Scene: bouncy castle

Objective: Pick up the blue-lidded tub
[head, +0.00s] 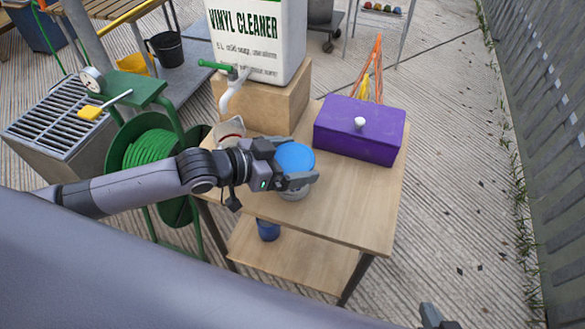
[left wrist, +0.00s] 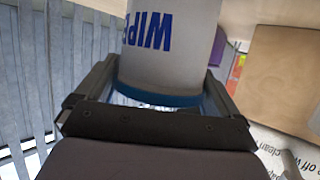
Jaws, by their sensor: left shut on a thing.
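The blue-lidded tub (head: 294,158) is at the middle of the wooden table in the head view, its round blue lid facing up. My left gripper (head: 300,178) comes from the left and is shut on the tub just below the lid. In the left wrist view the white tub (left wrist: 165,50) shows upside down between the fingers, with blue "WIPE" lettering and the blue lid rim. I cannot tell whether its base touches the table. My right gripper (head: 432,316) barely shows at the bottom edge, its jaws unclear.
A purple box (head: 360,128) with a white knob stands on the wooden table (head: 350,205), right of the tub. A wooden block (head: 262,98) bears the large vinyl cleaner container (head: 285,40) behind. A green hose reel (head: 150,150) stands left. The table's front right is clear.

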